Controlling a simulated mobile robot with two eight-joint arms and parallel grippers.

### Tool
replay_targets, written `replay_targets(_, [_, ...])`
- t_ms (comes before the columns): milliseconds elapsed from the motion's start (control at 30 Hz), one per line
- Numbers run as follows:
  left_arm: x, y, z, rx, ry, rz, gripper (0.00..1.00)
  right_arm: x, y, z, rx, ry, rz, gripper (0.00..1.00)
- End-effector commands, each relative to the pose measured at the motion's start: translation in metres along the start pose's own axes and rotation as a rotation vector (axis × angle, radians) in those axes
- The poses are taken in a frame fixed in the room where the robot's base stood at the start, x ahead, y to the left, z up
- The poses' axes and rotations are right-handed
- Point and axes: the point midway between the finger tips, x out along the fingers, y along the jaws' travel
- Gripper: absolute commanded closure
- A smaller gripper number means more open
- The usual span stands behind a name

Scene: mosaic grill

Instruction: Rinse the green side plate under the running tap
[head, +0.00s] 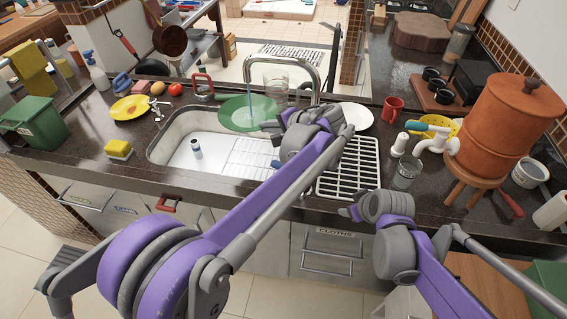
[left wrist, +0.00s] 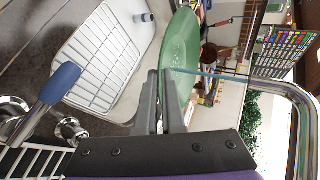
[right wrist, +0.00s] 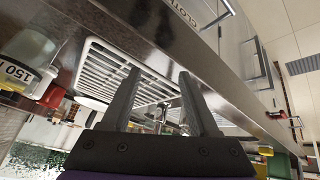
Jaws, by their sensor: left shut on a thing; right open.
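My left gripper (head: 276,128) is shut on the rim of the green side plate (head: 238,114) and holds it above the sink (head: 172,133). In the left wrist view the fingers (left wrist: 160,74) grip the edge of the plate (left wrist: 182,45). The chrome tap (head: 302,58) arches over the sink from behind. It also shows at the right of the left wrist view (left wrist: 300,105). A thin bluish water stream (left wrist: 222,75) runs from its spout to the plate. My right gripper (head: 350,212) is open and empty in front of the counter; its spread fingers show in its wrist view (right wrist: 158,75).
A white rack (head: 350,180) lies right of the sink, with a white plate (head: 356,116) behind it. A glass (head: 407,172), red mug (head: 392,108) and terracotta dispenser (head: 510,112) stand further right. A yellow plate (head: 130,107) and sponge (head: 119,150) lie left.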

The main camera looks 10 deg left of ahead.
Motion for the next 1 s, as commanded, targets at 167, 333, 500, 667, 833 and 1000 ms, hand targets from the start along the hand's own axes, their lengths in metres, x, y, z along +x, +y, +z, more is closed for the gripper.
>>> replay_targets(167, [0.0, 0.0, 0.0, 0.0, 0.0, -0.001, 1.0, 0.019, -0.011, -0.031, -0.084, -0.011, -0.197, 0.39])
replay_targets(333, [0.0, 0.0, 0.0, 0.0, 0.0, -0.001, 1.0, 0.032, -0.027, -0.077, -0.223, 0.072, -0.476, 0.39])
replay_targets(500, [0.0, 0.0, 0.0, 0.0, 0.0, -0.001, 1.0, 0.029, -0.038, -0.126, -0.392, 0.282, -0.742, 0.39])
replay_targets(667, [0.0, 0.0, 0.0, 0.0, 0.0, -0.001, 1.0, 0.02, -0.046, -0.156, -0.443, 0.459, -0.906, 0.39])
replay_targets(833, [0.0, 0.0, 0.0, 0.0, 0.0, -0.001, 1.0, 0.013, -0.053, -0.169, -0.425, 0.536, -0.991, 0.39])
replay_targets(1000, [0.0, 0.0, 0.0, 0.0, 0.0, -0.001, 1.0, 0.019, -0.07, -0.175, -0.422, 0.547, -1.007, 0.39])
